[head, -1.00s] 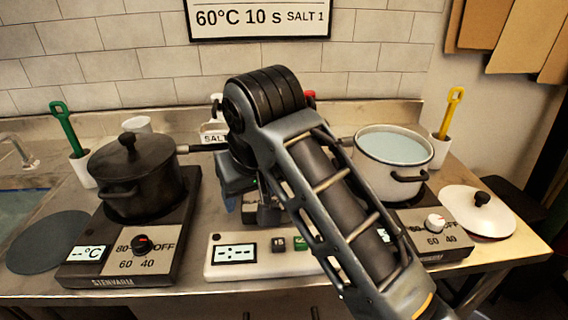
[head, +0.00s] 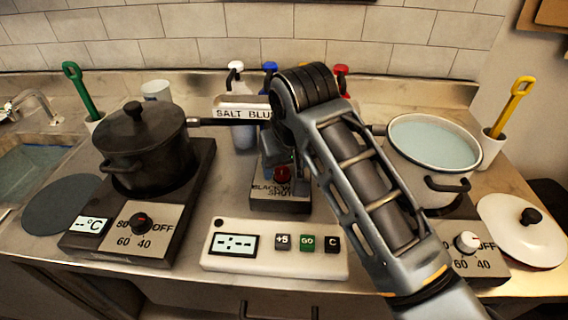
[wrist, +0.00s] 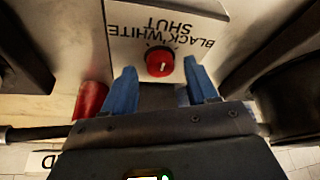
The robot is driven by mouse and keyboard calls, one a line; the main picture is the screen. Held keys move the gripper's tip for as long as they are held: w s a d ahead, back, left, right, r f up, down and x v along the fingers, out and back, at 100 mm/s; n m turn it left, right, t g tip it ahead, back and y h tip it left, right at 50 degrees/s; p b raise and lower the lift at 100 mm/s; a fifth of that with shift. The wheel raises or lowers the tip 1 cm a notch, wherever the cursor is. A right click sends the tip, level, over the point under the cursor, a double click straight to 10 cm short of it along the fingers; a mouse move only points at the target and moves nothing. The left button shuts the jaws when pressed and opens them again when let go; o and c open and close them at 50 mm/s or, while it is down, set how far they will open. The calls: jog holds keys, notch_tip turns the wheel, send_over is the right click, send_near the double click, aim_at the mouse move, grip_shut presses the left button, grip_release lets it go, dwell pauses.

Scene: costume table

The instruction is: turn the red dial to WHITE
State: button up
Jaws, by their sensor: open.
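The red dial (head: 282,174) sits on a small box (head: 280,205) lettered BLACK, WHITE and SHUT, behind the white timer panel in the head view. The wrist view shows the dial (wrist: 160,62) with a short white mark on its face; the lettering looks upside down there. I cannot tell for sure which word the mark points at. My gripper (wrist: 161,86) is open and empty, its blue fingertips on either side of the dial's near edge with gaps on both sides. In the head view my arm partly covers the box.
A dark lidded pot (head: 145,150) on a hotplate stands left, and a white pot of water (head: 436,145) right. The timer panel (head: 272,250) lies in front. Capped bottles (head: 236,80) and a SALT sign stand behind. A white lid (head: 515,235) lies at right.

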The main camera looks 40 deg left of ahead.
jog(key=shift+a+f, duration=0.1)
jog(key=shift+f, duration=0.25)
jog(key=shift+c, duration=0.4)
jog(key=c, duration=1)
jog(key=shift+o, duration=0.2)
jog(key=n, duration=0.2)
jog(key=n+g+p, duration=0.1)
jog(key=shift+w+r+n+g+p, duration=0.1)
jog(key=shift+w+n+g+p, duration=0.1)
jog(key=shift+n+g+p, duration=0.15)
jog(key=shift+w+n+g+y+b, duration=0.15)
jog(key=shift+n+g, duration=0.3)
jog(key=shift+n, duration=0.85)
jog(key=shift+n+g+y+b, duration=0.15)
jog(key=shift+n+g+y, duration=0.2)
jog(key=shift+n, duration=0.9)
